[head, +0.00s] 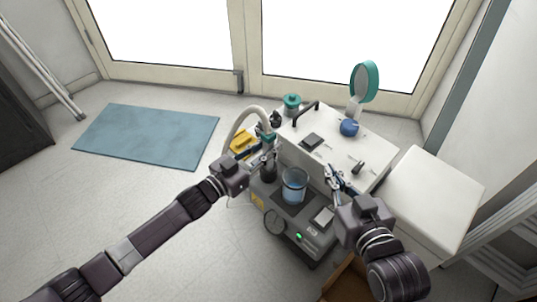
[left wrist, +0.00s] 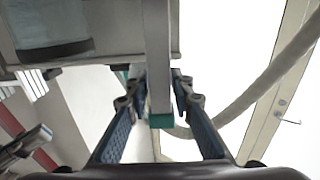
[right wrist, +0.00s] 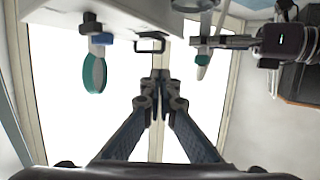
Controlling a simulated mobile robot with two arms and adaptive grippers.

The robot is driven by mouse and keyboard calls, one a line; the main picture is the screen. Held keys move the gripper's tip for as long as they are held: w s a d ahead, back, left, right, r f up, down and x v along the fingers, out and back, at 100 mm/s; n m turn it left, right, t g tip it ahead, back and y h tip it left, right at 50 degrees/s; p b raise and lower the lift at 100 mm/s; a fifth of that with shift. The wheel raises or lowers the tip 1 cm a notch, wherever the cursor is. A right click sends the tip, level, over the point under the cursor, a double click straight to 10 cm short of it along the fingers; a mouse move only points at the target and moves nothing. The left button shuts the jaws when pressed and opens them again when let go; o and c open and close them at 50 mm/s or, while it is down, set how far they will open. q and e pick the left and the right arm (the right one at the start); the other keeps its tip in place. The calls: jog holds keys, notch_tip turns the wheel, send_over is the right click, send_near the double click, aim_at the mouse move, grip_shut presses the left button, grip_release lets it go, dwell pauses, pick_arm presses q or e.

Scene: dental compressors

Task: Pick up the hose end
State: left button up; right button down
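The hose end, a pale straight piece with a teal collar (left wrist: 161,121), stands between the fingers of my left gripper (left wrist: 160,85). The fingers appear shut on it from both sides, their tips against the pale part. The pale hose (left wrist: 265,85) curves away to the right in that view. In the head view the hose (head: 238,123) arches down to the left gripper (head: 264,160), beside the compressor. My right gripper (head: 333,178) is over the compressor's right side. In the right wrist view its fingertips (right wrist: 161,78) meet with nothing visible between them.
The grey compressor (head: 270,215) carries a blue-tinted cup (head: 294,186). Behind it, a white cabinet (head: 372,178) holds small tools and a teal-rimmed mirror (head: 365,82). A white box (head: 432,195) stands at right. A blue mat (head: 145,137) and open floor lie left.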

pick_arm(q)
grip_shut()
jog(key=shift+r, duration=0.1)
